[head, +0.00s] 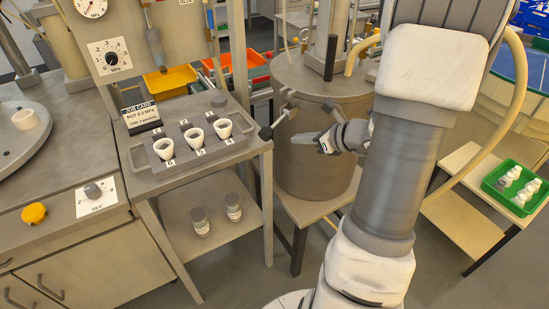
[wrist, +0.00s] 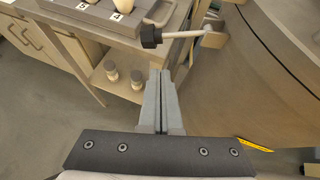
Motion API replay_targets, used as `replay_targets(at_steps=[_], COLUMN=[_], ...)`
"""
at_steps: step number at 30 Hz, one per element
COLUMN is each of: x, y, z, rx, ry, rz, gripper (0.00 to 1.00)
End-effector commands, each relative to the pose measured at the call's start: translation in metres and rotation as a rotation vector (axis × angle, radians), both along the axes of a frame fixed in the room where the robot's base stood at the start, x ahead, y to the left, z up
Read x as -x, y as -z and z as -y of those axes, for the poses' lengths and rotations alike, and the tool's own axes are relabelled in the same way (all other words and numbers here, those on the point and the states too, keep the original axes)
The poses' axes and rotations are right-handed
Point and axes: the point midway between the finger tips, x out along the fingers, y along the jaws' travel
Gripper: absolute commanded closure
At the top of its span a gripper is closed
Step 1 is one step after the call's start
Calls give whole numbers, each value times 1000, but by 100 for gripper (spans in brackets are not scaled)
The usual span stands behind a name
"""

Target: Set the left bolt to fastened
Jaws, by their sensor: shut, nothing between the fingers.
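The left bolt (head: 275,126) is on the left front of the grey cylindrical pot (head: 318,160), near its lid rim. It sticks out from the pot, slanting down and left in the head view, with a dark knob at its free end. In the wrist view the bolt (wrist: 178,36) shows as a pale rod with a black knob on its left. My gripper (head: 296,138) is shut and empty, just right of and slightly below the knob in the head view. In the wrist view its fingertips (wrist: 160,75) are together below the rod, apart from it in the picture.
A side table (head: 142,186) left of the pot bears a grey block with several white cups and a job card (head: 141,116). Two small jars (head: 217,214) stand on its lower shelf. A green tray (head: 515,203) sits at the right. Floor shows between the furniture.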

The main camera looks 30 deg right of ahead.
Motion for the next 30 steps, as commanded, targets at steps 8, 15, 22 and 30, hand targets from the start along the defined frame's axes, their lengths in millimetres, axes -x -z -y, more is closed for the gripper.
replay_targets(at_steps=[8, 15, 22, 30], x=[15, 19, 19, 3], y=[32, 35, 34, 48], z=[-11, -13, -13, -16], rx=[186, 230, 230, 226], ry=[1, 0, 0, -2], rz=[21, 22, 22, 22], gripper=[100, 100, 100, 100])
